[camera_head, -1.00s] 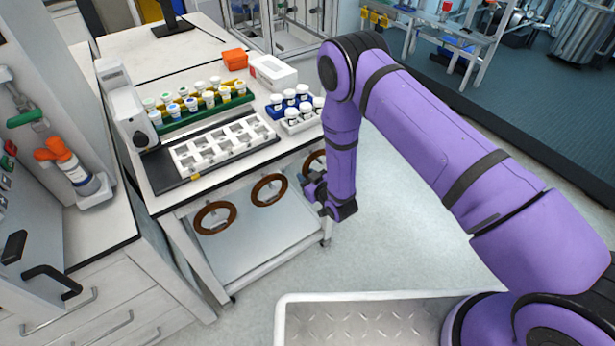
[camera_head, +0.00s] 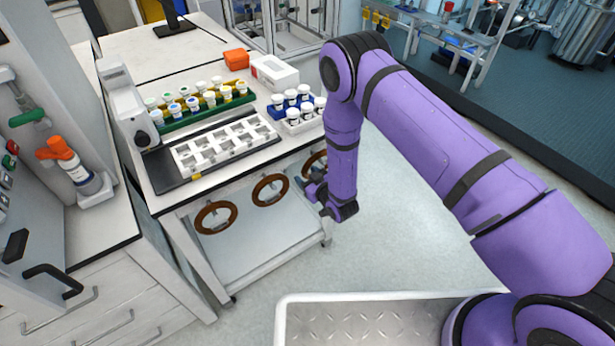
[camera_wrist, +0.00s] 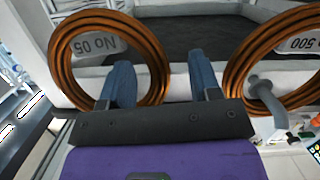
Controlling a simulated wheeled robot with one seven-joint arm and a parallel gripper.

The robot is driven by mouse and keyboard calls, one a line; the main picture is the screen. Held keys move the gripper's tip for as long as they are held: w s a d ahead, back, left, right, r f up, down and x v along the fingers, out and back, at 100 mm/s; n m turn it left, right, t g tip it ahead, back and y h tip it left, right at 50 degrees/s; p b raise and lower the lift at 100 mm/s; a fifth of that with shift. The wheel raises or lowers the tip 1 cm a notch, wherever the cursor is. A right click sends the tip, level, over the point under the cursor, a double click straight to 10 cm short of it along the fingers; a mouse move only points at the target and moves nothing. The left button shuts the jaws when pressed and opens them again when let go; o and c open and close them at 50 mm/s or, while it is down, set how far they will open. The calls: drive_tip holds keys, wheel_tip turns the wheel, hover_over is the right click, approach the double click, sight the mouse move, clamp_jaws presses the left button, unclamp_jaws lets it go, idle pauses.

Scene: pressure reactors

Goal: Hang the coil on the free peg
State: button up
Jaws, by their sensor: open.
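Three brown coils hang in a row along the front of the bench cart: a left coil (camera_head: 215,217), a middle coil (camera_head: 270,189) and a right coil (camera_head: 314,163). My gripper (camera_head: 310,185) is at the right coil and partly covers it. In the wrist view my gripper (camera_wrist: 161,80) is open, its two blue fingers on either side of one edge of a coil (camera_wrist: 155,60) with an upside-down label. Another coil (camera_wrist: 240,75) hangs on a grey peg (camera_wrist: 265,98) to the right. I cannot make out a free peg.
The cart top holds a white compartment tray (camera_head: 225,143), a rack of capped vials (camera_head: 205,105), white bottles (camera_head: 293,115) and an orange box (camera_head: 235,59). A lower shelf (camera_head: 250,245) lies beneath the coils. The floor right of the cart is clear.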

drive_tip(key=v, duration=1.1)
drive_tip(key=w+d+r+m+g+h, duration=0.1)
drive_tip(key=w+d+r+h, duration=0.1)
drive_tip(key=w+r, duration=0.5)
drive_tip(key=w+d+r+m+h, duration=0.1)
drive_tip(key=w+r, duration=0.2)
drive_tip(key=r, duration=0.7)
drive_tip(key=s+d+r+m+g+h, duration=0.15)
drive_tip(key=d+r, duration=0.25)
drive_tip(key=r, duration=0.5)
drive_tip(key=s+d+r+h, duration=0.15)
drive_tip(key=d+r, duration=0.25)
drive_tip(key=r, duration=0.4)
drive_tip(key=s+d+r+m+g+h, duration=0.1)
drive_tip(key=s+d+r, duration=0.3)
drive_tip(key=s+r, duration=0.3)
drive_tip(key=s+d+r+m+g+h, duration=0.1)
drive_tip(key=s+d+r+m+g, duration=0.1)
drive_tip(key=s+d+r, duration=0.45)
drive_tip(key=s+d+r+m+g, duration=0.1)
drive_tip(key=s+r, duration=0.2)
drive_tip(key=s, duration=0.6)
drive_tip(key=s+d+r+g, duration=0.1)
drive_tip(key=s+r, duration=0.1)
drive_tip(key=s, duration=0.8)
drive_tip(key=shift+s+d+r+m+h, duration=0.25)
drive_tip(key=shift+s+r+m+h, duration=0.1)
drive_tip(key=shift+r+h, duration=0.05)
